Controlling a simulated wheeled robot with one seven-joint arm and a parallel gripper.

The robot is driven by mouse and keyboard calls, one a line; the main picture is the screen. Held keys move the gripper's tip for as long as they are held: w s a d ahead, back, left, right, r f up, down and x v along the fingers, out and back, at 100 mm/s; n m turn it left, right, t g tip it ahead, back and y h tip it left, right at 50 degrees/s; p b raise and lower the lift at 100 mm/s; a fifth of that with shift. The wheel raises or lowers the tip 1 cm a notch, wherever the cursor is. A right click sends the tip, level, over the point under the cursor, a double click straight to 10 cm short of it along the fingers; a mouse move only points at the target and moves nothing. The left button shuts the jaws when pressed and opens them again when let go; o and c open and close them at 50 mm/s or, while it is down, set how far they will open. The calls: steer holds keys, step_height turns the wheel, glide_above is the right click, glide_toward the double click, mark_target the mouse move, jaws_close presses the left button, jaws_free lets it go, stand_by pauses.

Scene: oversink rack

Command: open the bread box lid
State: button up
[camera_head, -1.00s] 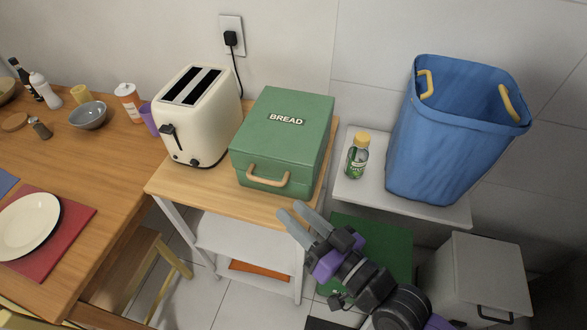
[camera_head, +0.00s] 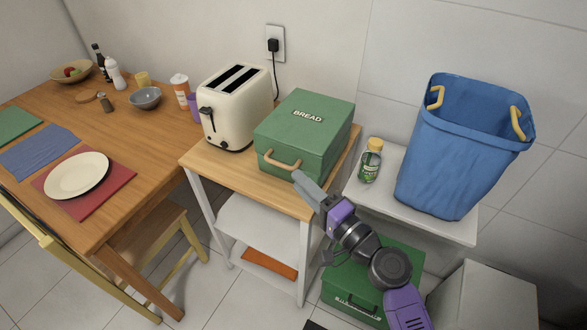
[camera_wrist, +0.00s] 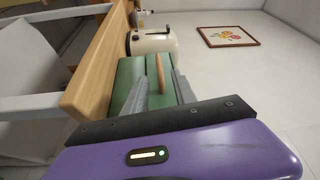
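The green bread box (camera_head: 318,146) stands on the wooden top of a small shelf unit, its lid (camera_head: 322,107) shut and marked "BREAD". A tan handle (camera_head: 279,161) is on its front. My gripper (camera_head: 299,180) is at the box front, by the right end of the handle. In the wrist view, the two grey fingers of my gripper (camera_wrist: 160,88) are apart, with the handle (camera_wrist: 160,73) showing in the gap between them. Whether the fingers touch the handle cannot be told. The green box (camera_wrist: 127,82) shows behind the fingers.
A cream toaster (camera_head: 231,120) stands close on the left of the box. A green-labelled jar (camera_head: 370,162) and a blue bin (camera_head: 455,165) stand on a white shelf (camera_head: 398,208) to the right. A dining table (camera_head: 125,125) is at the left. A green crate (camera_head: 340,296) is on the floor.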

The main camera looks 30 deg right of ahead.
mark_target(281, 163)
steer(key=shift+p+x, duration=0.75)
steer(key=shift+x, duration=3.25)
jaws_close()
